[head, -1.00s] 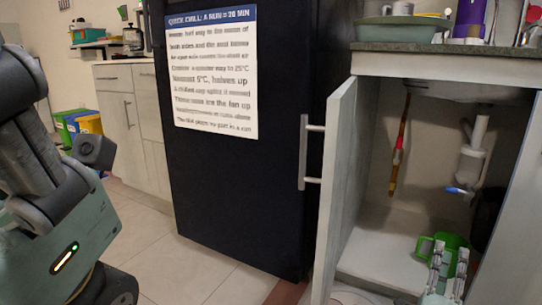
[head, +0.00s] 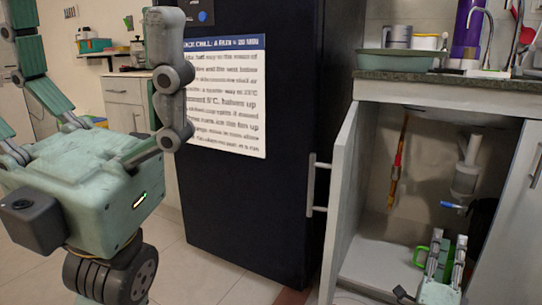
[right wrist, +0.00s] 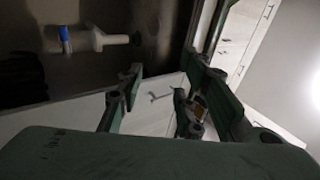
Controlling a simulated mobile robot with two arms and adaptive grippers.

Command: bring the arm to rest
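My right gripper (head: 444,258) shows at the lower right of the head view, in front of the open cabinet under the sink. Its fingers point up in the picture with a gap between them. In the right wrist view the two fingers (right wrist: 160,100) stand apart, with nothing held between them. A green mug (head: 420,257) is on the cabinet floor, just left of and behind the gripper, which partly hides it. I cannot tell whether they touch. My left gripper is not in view.
The cabinet door (head: 340,200) stands open to the left of the gripper. Inside hang a white drain pipe (head: 466,175) and a red-orange pipe (head: 398,160). A dark fridge (head: 250,200) stands left of the door. The counter (head: 450,82) with dishes is above.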

